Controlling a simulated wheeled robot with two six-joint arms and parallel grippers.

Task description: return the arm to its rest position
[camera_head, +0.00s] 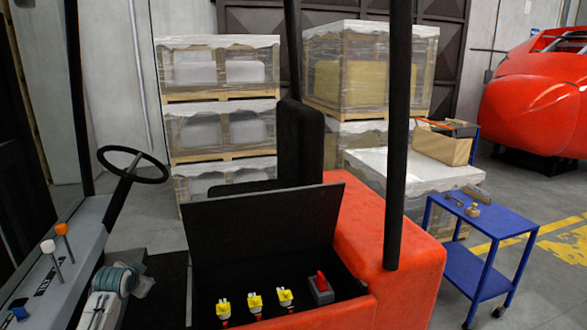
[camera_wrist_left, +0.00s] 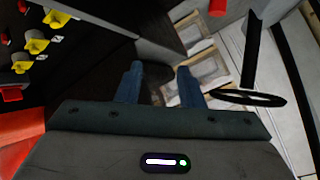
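My left arm (camera_head: 107,297) comes in at the lower left of the head view, low beside the steering column. Its wrist is grey-white with a teal band. In the left wrist view, the two blue fingers of my left gripper (camera_wrist_left: 160,78) stand apart with nothing between them, so it is open and empty. In the head view the fingers are hard to make out. My right arm and gripper are not in view.
A red vehicle (camera_head: 400,262) has an open compartment with yellow connectors (camera_head: 255,302) and a red switch (camera_head: 320,287), right of my arm. Its raised black lid (camera_head: 262,232), steering wheel (camera_head: 133,164) and levers (camera_head: 63,236) are close by. A blue cart (camera_head: 485,222) stands at right.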

